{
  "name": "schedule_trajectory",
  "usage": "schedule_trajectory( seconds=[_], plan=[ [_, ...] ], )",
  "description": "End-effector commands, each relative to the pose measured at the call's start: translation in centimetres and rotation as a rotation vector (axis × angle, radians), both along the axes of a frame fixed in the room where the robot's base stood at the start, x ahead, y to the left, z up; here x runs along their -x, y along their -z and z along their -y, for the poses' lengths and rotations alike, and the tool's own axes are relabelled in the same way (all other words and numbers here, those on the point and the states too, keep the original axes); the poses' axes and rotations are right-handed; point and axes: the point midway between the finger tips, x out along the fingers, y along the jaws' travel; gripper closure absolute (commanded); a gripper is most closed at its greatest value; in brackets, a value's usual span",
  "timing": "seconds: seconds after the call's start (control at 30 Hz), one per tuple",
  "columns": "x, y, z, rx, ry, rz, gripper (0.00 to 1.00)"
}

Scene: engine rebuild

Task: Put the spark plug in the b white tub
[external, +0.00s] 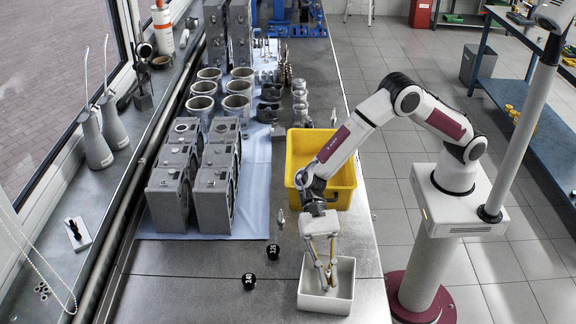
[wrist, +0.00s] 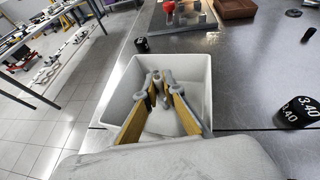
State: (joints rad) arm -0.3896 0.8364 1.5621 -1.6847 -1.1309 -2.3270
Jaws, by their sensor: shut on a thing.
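The white tub (external: 343,300) stands near the front of the bench, below my gripper. In the wrist view the same tub (wrist: 201,75) surrounds the fingers, and the visible part of its floor looks bare. My gripper (external: 328,284) points down over and into the tub. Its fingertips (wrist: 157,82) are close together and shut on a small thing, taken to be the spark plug. That thing is mostly hidden by the tips, so its shape is unclear. A small pale plug-like piece (external: 281,217) is also on the bench, left of the yellow bin.
A yellow bin (external: 346,198) stands just behind the tub. Black round pieces marked 3.40 (external: 249,282) and 3.25 (external: 273,251) sit left of the tub. Grey engine blocks (external: 213,195) and cylinders stand on a blue cloth (external: 250,215). The front left bench is clear.

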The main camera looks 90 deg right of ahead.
Motion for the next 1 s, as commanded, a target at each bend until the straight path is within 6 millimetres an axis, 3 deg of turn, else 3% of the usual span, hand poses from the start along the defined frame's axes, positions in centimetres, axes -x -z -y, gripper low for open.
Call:
schedule_trajectory(
  seconds=[0.1,0.13,0.17,0.2,0.67,1.0],
  plan=[
    [0.0,0.3,0.0,0.0,0.0,-0.001,1.0],
    [0.0,0.2,0.0,0.0,0.0,0.0,0.84],
    [0.0,0.2,0.0,0.0,0.0,0.0,0.76],
    [0.0,0.2,0.0,0.0,0.0,0.0,0.75],
    [0.0,-0.2,0.0,0.0,0.0,0.0,0.75],
    [-0.6,-1.4,3.0,0.0,0.003,0.0,0.75]
  ],
)
